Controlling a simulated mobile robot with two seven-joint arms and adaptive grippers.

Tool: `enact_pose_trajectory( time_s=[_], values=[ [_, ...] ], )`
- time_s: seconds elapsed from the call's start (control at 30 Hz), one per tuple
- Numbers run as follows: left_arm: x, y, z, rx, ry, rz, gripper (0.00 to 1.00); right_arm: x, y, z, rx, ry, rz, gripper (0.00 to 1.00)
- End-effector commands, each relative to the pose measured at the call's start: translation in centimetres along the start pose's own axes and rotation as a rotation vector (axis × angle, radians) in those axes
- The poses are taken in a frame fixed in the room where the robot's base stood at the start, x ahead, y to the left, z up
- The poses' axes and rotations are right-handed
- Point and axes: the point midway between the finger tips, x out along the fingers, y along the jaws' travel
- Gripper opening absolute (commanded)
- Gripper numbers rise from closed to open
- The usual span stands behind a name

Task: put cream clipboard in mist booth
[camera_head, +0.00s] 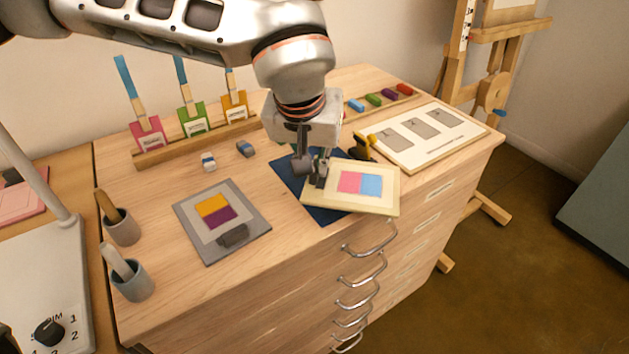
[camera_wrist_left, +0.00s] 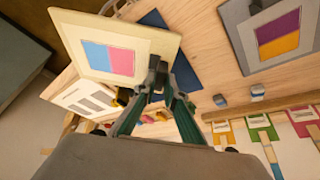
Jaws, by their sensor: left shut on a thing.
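The cream clipboard (camera_head: 352,184) carries a pink and blue card. My left gripper (camera_head: 318,178) is shut on its left edge, by the dark clip. The clipboard is over the right part of a dark blue mat (camera_head: 300,199) and its near side reaches about the front edge of the cabinet top; I cannot tell how far it is lifted. In the left wrist view the clipboard (camera_wrist_left: 112,50) hangs from the fingertips (camera_wrist_left: 158,82). I cannot make out a mist booth. My right gripper is not in view.
A grey clipboard (camera_head: 221,218) lies left of the mat, with two cups (camera_head: 132,281) farther left. A rack (camera_head: 196,145) of colored packets stands behind. A white board with grey cards (camera_head: 426,135) is at right. Drawer handles (camera_head: 369,237) stick out in front.

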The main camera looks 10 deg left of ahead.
Motion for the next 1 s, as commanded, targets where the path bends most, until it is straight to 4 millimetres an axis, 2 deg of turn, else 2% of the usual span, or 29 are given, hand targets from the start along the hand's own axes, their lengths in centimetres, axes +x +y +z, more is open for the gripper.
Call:
enact_pose_trajectory(
  time_s=[0.03,0.2,0.7,0.73,0.77,1.0],
  values=[
    [1.2,0.0,0.6,0.002,-0.008,0.000,0.00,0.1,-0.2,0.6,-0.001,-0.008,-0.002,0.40],
    [3.6,-0.1,1.6,0.002,-0.006,-0.001,0.00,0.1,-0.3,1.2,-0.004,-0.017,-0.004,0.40],
    [4.4,-0.1,1.8,0.001,-0.002,0.000,0.00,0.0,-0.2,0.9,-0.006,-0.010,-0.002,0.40],
    [4.3,-0.1,1.8,0.001,-0.002,0.000,0.18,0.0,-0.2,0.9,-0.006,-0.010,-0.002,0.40],
    [4.3,-0.1,1.8,0.001,-0.002,0.000,0.26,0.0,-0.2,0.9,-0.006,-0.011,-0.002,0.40],
    [4.3,-0.1,1.8,0.000,-0.002,0.000,0.28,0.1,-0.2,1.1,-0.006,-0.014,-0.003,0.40]
  ],
)
